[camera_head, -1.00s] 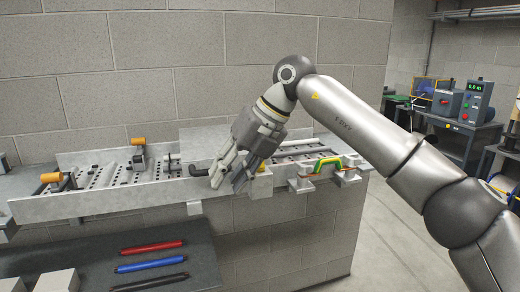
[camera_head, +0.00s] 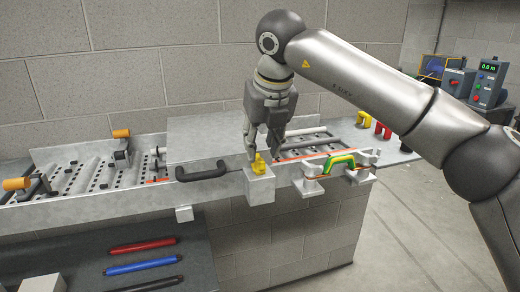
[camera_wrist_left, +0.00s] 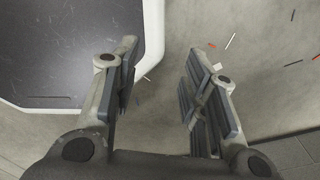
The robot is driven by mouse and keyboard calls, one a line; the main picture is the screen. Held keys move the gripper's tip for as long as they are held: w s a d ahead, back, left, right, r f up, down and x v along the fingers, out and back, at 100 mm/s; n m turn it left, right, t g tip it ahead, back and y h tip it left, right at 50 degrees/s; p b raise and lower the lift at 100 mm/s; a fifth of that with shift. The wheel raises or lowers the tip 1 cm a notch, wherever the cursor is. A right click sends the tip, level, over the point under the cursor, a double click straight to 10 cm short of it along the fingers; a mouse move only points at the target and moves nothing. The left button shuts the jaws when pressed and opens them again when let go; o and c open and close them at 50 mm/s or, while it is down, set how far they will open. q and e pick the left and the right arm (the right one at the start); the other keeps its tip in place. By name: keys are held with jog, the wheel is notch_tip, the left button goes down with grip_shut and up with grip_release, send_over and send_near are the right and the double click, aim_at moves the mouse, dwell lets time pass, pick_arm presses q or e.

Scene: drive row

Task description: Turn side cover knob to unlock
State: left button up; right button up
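The yellow knob (camera_head: 259,166) stands on a light grey block (camera_head: 259,188) at the front of the metal trough in the head view. My right gripper (camera_head: 262,156) points down over it with its fingers apart. One fingertip is close to the knob's left side, the other is to its upper right. I cannot tell whether either touches it. A grey side cover with a black handle (camera_head: 200,171) is just left of the knob. My left gripper (camera_wrist_left: 160,65) is open and empty over the floor in the left wrist view.
A green and yellow handle (camera_head: 339,162) sits on brackets to the right. Red (camera_head: 142,246), blue (camera_head: 144,264) and black rods lie on a dark lower shelf. Orange-ended levers (camera_head: 121,133) stand at the left. A block wall (camera_head: 120,70) is behind.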

aim_at(259, 156)
jog(key=x, duration=0.3)
jog(key=shift+f, duration=0.1)
jog(key=c, duration=0.5)
pick_arm(q)
jog(key=shift+w+d+r, duration=0.1)
jog(key=shift+w+r, duration=0.1)
jog(key=shift+w, duration=0.45)
jog(key=shift+w+d+r, duration=0.1)
jog(key=shift+w+r, duration=0.1)
jog(key=shift+w, duration=0.4)
pick_arm(e)
grip_shut()
